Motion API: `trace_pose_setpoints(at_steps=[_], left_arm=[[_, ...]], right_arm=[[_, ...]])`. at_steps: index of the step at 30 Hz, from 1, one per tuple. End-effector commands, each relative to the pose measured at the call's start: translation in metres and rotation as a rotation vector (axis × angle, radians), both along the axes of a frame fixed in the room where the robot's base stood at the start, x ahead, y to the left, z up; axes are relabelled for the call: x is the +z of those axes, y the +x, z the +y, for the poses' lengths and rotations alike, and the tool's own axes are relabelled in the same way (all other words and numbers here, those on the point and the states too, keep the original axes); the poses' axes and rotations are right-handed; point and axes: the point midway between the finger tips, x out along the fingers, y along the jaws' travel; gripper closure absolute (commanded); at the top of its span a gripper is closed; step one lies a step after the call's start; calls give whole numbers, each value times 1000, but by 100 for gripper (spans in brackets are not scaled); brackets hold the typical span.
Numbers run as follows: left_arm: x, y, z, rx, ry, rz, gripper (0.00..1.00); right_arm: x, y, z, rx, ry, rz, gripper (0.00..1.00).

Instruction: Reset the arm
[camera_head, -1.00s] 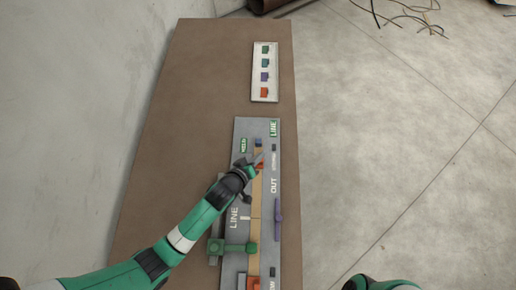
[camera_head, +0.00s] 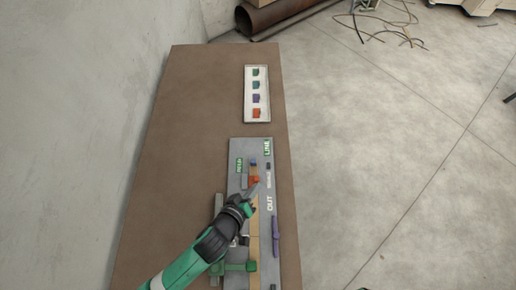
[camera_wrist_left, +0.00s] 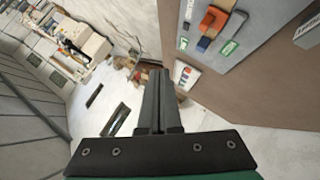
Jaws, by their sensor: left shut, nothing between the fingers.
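My left gripper (camera_head: 253,190) is shut and empty, over the grey panel (camera_head: 234,150), with its tips just below the orange block (camera_head: 254,180). In the left wrist view its fingers (camera_wrist_left: 158,78) are together, pointing away from the camera. The orange block sits on the panel's tan track, below a small blue piece (camera_head: 253,162); it also shows in the wrist view (camera_wrist_left: 213,20), apart from the fingers. A purple lever (camera_head: 276,236) and a green lever (camera_head: 236,267) are lower on the panel. My forearm hides part of the panel. My right gripper is not in view.
A white tray (camera_head: 247,108) with several coloured pieces lies beyond the panel on the brown table (camera_head: 190,120). The table's left side is clear. A rusty pipe (camera_head: 270,17) and loose cables (camera_head: 385,20) lie on the floor beyond.

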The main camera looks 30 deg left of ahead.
Motion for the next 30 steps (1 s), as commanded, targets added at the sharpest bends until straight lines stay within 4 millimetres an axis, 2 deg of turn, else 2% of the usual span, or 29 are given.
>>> trace_pose_setpoints(at_steps=[8, 11, 13, 14, 17, 18, 20, 22, 23, 24, 26, 27, 30], left_arm=[[1, 1, 3, 6, 0, -2, 100], [19, 20, 6, 30, -14, -45, 100], [49, 44, 9, 52, -35, -111, 100], [66, 56, 12, 64, -46, -148, 100], [141, 96, 19, 98, -102, -304, 100], [175, 109, 22, 106, -126, -371, 100], [227, 123, 28, 110, -144, -474, 100], [289, 133, 36, 103, -142, -595, 100], [315, 135, 40, 98, -136, -648, 100], [351, 134, 45, 91, -119, -720, 100], [404, 129, 51, 77, -82, -829, 100], [439, 122, 56, 68, -48, -902, 100], [519, 95, 64, 49, 69, -1082, 100]], right_arm=[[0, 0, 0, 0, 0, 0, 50], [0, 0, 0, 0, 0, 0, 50], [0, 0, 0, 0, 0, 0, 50], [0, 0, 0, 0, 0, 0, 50], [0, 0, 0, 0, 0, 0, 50], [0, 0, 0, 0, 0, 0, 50], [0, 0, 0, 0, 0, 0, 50], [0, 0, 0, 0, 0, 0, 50], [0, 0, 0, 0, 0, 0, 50], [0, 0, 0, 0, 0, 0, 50], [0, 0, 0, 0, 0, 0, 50], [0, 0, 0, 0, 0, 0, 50], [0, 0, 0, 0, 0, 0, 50]])
